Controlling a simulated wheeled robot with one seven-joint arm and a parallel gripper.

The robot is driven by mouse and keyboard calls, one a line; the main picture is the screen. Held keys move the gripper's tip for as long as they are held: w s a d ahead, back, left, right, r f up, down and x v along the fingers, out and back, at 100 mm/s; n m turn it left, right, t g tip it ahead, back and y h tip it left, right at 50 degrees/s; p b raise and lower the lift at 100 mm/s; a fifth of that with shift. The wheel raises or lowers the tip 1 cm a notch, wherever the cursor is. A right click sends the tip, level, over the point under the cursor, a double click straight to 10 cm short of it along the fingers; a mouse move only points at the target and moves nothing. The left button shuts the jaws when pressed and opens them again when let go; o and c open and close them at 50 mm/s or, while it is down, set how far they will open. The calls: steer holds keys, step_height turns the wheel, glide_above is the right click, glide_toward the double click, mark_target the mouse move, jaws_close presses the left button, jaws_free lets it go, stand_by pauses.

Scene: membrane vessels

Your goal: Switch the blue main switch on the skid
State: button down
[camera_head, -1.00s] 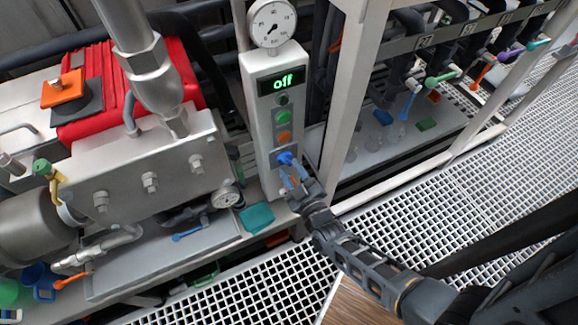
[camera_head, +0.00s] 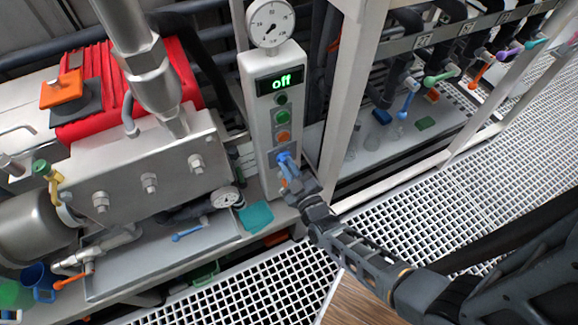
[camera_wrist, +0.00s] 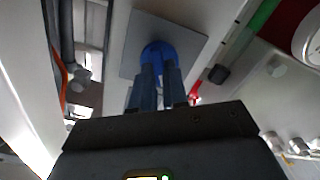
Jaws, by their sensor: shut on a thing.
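The blue main switch (camera_head: 283,158) is a small knob low on the front of a grey upright control box (camera_head: 262,140). The box's display (camera_head: 281,82) reads "off" in green. My gripper (camera_head: 289,170) is at the switch, reaching in from the lower right. In the wrist view the blue switch (camera_wrist: 158,54) sits on a grey square plate (camera_wrist: 190,38). There my gripper's two fingers (camera_wrist: 160,88) are close together with their tips on the switch, shut on it. The fingers hide part of the knob.
Above the switch are an orange button (camera_head: 283,137), a green button (camera_head: 281,116) and a round gauge (camera_head: 270,22). A white frame post (camera_head: 343,95) stands close on the right. Pumps and piping fill the left.

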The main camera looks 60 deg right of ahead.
steer(key=shift+m, duration=0.3)
steer(key=m+b, duration=0.3)
steer(key=m, duration=0.2)
steer(key=shift+d+f+m, duration=0.1)
steer(key=shift+m, duration=0.2)
steer(key=m+b, duration=0.3)
steer(key=m, duration=0.2)
steer(key=shift+s+d+m, duration=0.1)
steer(key=shift+m, duration=0.2)
stand_by(0.4)
steer(key=c, duration=1.1)
jaws_free()
steer(key=shift+c, duration=0.2)
steer(key=v, duration=0.7)
steer(key=shift+s+a+b, duration=0.2)
steer(key=shift+s+b, duration=0.1)
steer(key=shift+s, duration=0.05)
